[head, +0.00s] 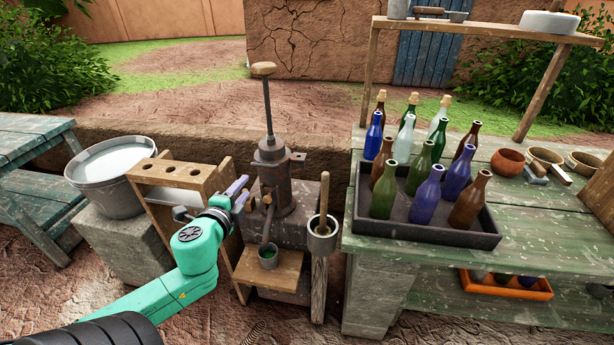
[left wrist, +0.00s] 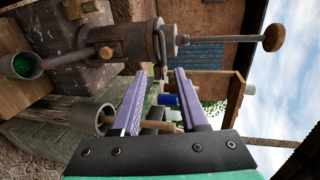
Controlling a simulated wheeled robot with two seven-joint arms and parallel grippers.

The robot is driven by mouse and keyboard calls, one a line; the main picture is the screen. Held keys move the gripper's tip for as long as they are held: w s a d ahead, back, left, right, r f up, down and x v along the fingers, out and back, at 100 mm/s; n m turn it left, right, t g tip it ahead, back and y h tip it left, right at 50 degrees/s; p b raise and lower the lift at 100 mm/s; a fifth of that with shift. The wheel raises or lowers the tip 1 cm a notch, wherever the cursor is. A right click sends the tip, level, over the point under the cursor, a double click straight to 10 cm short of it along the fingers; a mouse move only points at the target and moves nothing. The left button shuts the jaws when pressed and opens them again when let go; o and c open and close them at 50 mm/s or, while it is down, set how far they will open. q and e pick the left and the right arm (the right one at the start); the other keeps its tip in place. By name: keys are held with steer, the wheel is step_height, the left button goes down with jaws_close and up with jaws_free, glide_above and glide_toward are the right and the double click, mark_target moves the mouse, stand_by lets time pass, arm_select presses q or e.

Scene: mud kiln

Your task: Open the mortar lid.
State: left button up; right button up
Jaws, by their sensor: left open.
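The mortar (head: 321,240) is a grey cup on a wooden post beside the pump, with a wooden pestle (head: 324,195) standing up from it. It also shows in the left wrist view (left wrist: 86,118), lying sideways in that picture. I cannot make out a separate lid on it. My left gripper (head: 242,190) has purple fingers and is in front of the pump's left side, apart from the mortar and to its upper left. In the left wrist view its fingers (left wrist: 159,73) are spread, with nothing held between them. My right gripper is not in view.
An iron hand pump (head: 273,180) stands between my left gripper and the mortar, its cup of green liquid (head: 268,257) below. A holed wooden rack (head: 173,172) and a bucket (head: 112,170) stand left. A tray of bottles (head: 432,223) is on the right table.

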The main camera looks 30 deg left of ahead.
mark_target(263, 166)
arm_select(q)
steer(key=x, duration=0.5)
steer(key=b+x, duration=0.1)
steer(key=x, duration=0.3)
steer(key=b+x, duration=0.1)
steer(key=x, duration=0.4)
steer(key=shift+w+a+r, duration=0.1)
steer(key=shift+w+r, duration=0.15)
steer(key=shift+w, duration=0.2)
jaws_close()
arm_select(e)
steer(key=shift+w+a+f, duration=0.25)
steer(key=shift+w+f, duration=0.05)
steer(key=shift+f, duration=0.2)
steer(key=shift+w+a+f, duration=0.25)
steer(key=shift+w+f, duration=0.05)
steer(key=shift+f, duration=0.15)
